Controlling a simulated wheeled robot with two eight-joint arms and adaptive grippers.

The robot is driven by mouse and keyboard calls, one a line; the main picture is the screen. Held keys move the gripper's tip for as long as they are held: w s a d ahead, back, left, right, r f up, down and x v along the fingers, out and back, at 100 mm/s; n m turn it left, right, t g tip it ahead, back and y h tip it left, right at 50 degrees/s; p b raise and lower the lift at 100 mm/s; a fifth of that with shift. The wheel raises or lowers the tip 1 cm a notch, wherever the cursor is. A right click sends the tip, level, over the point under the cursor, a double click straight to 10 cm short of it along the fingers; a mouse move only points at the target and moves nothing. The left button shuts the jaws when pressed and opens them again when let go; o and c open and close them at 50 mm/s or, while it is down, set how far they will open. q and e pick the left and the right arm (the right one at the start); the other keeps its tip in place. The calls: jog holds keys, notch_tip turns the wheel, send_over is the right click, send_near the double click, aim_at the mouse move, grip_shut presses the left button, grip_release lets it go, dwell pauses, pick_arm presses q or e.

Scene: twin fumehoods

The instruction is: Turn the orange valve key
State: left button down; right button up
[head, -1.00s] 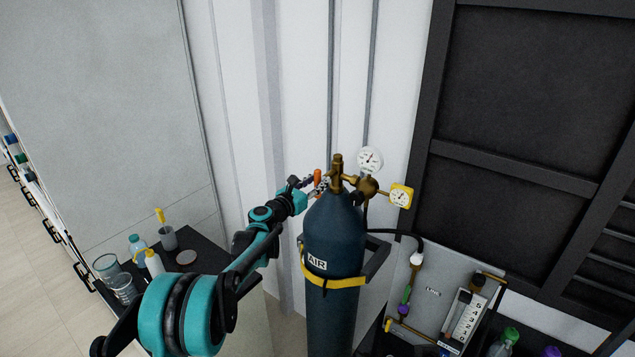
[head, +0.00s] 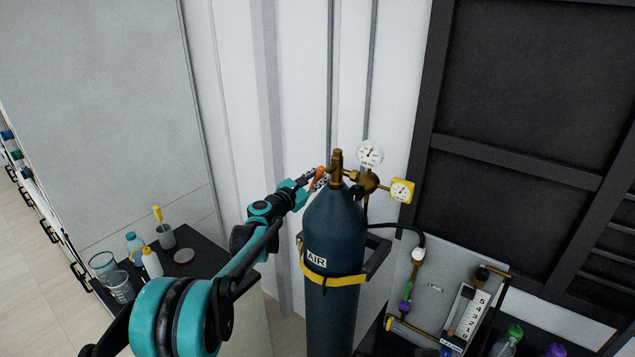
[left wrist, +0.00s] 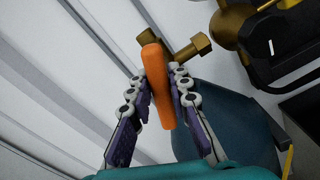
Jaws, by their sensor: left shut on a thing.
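The orange valve key (head: 318,178) sits at the left side of the brass valve (head: 337,170) on top of the dark blue AIR cylinder (head: 333,235). It is tilted in the head view. In the left wrist view the orange key (left wrist: 158,90) stands between the two finger pads, with the brass stem (left wrist: 188,50) behind its upper end. My left gripper (head: 315,184) is shut on the key; it also shows in the left wrist view (left wrist: 163,88). My right gripper is not in view.
A white gauge (head: 369,154) and a yellow gauge (head: 402,190) stand right of the valve. A yellow strap (head: 333,279) and a dark bracket (head: 378,258) hold the cylinder. A black side table (head: 205,262) with bottles and beakers is at the left.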

pick_arm(q)
jog(key=m+b, duration=0.1)
jog(key=m, duration=0.1)
jog(key=m+b, duration=0.1)
jog(key=m, duration=0.3)
jog(key=shift+s+d+f+m+b, duration=0.15)
jog(key=shift+f+m+b, duration=0.15)
jog(key=shift+b, duration=0.1)
jog(key=m+b, duration=0.1)
jog(key=m, duration=0.2)
jog(key=shift+d+f, duration=0.1)
jog(key=shift+f+m+b, duration=0.1)
jog(key=shift+m+b, duration=0.4)
jog(key=shift+m, duration=1.3)
jog(key=c, duration=1.4)
grip_release()
jog(key=shift+c, duration=0.2)
jog(key=shift+s, duration=0.1)
jog(key=v, duration=1.2)
